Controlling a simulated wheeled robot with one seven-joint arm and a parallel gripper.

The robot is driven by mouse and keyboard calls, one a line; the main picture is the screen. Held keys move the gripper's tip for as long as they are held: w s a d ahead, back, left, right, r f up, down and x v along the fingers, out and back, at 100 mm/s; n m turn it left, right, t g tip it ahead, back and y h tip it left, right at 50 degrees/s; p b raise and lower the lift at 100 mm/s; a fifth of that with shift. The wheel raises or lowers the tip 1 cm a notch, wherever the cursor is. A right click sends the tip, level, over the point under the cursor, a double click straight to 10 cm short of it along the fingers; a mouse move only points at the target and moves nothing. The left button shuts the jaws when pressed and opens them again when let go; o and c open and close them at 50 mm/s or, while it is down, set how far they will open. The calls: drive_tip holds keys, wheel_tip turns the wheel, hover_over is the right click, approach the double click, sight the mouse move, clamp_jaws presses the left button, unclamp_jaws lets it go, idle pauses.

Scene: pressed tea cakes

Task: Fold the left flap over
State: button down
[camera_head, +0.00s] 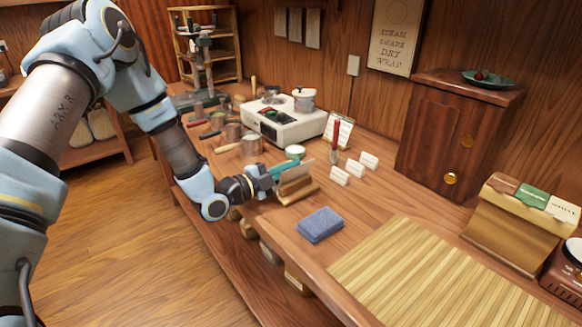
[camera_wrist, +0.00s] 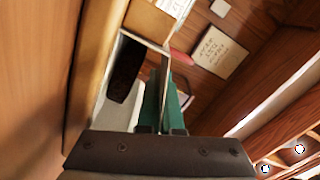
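My gripper (camera_head: 283,169), with teal fingers, is at a small wooden stand (camera_head: 296,190) near the table's front edge. In the wrist view the gripper (camera_wrist: 165,95) has its fingers close together on a thin, flat, pale tool (camera_wrist: 166,65), seen edge-on. The tool also shows in the head view (camera_head: 308,165), above the stand. I cannot tell whether it touches the stand. A bamboo mat (camera_head: 430,270) lies bare at the front right. I cannot make out a flap in either view.
A folded blue cloth (camera_head: 320,224) lies between stand and mat. Small white cards (camera_head: 354,167) stand behind the stand. A white appliance (camera_head: 285,122) is farther back. A wooden cabinet (camera_head: 455,135) and a box of packets (camera_head: 522,222) stand at right.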

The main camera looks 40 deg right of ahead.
drive_tip(key=shift+s+f+m+b, duration=0.15)
drive_tip(key=shift+f+m+b, duration=0.15)
drive_tip(key=shift+m, duration=0.5)
drive_tip(key=c, duration=1.6)
unclamp_jaws()
drive_tip(key=c, duration=1.4)
unclamp_jaws()
drive_tip(key=shift+o, duration=0.2)
